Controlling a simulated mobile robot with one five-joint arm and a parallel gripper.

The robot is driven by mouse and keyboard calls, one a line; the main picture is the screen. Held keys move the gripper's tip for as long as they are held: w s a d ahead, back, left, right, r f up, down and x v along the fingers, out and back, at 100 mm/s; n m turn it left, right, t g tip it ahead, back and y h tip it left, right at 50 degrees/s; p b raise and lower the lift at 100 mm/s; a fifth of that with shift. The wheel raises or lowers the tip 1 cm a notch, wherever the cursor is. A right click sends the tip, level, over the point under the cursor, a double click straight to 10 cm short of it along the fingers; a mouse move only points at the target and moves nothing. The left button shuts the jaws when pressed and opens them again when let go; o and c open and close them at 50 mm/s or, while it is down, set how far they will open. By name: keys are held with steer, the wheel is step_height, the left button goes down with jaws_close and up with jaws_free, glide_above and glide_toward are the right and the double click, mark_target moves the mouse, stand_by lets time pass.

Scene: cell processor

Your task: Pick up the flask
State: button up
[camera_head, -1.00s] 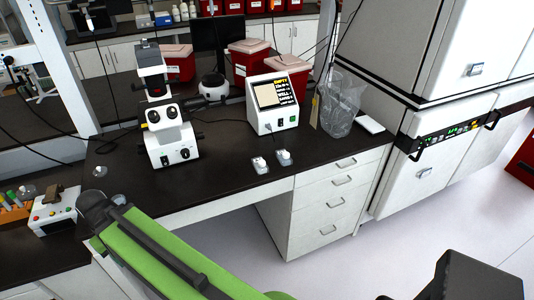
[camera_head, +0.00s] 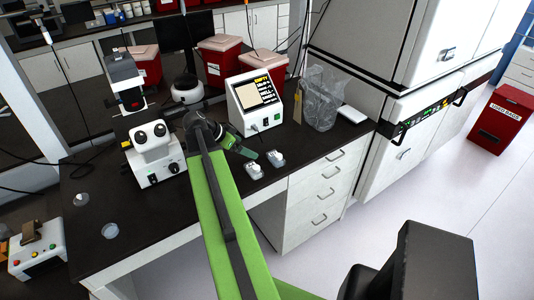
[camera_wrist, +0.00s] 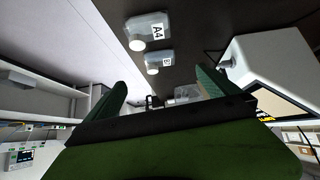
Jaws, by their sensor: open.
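Two small clear flasks with white caps lie on the dark bench near its front edge. In the head view the left flask (camera_head: 254,171) and the right flask (camera_head: 276,159) are just right of my gripper (camera_head: 243,148). In the wrist view one flask (camera_wrist: 148,27) carries the label A4. The other flask (camera_wrist: 159,62) has a label partly readable as B. My gripper's green fingers (camera_wrist: 163,86) are spread apart, with both flasks beyond the tips. I see nothing held. A pale object between the fingers is partly hidden.
The microscope (camera_head: 152,150) stands left of my arm. A screen device (camera_head: 254,103) stands behind the flasks, close to my gripper, with a clear bag (camera_head: 320,98) to its right. The floor right of the drawers is clear.

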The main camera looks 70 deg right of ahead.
steer(key=s+d+m, duration=0.1)
steer(key=d, duration=0.1)
steer(key=b, duration=0.9)
glide_toward(276, 157)
steer(key=d+f, duration=0.4)
steer(key=shift+d+f, duration=0.3)
steer(key=shift+f, duration=0.1)
steer(key=shift+s+d+f, duration=0.2)
steer(key=shift+d, duration=0.05)
steer(key=shift+s+d, duration=0.1)
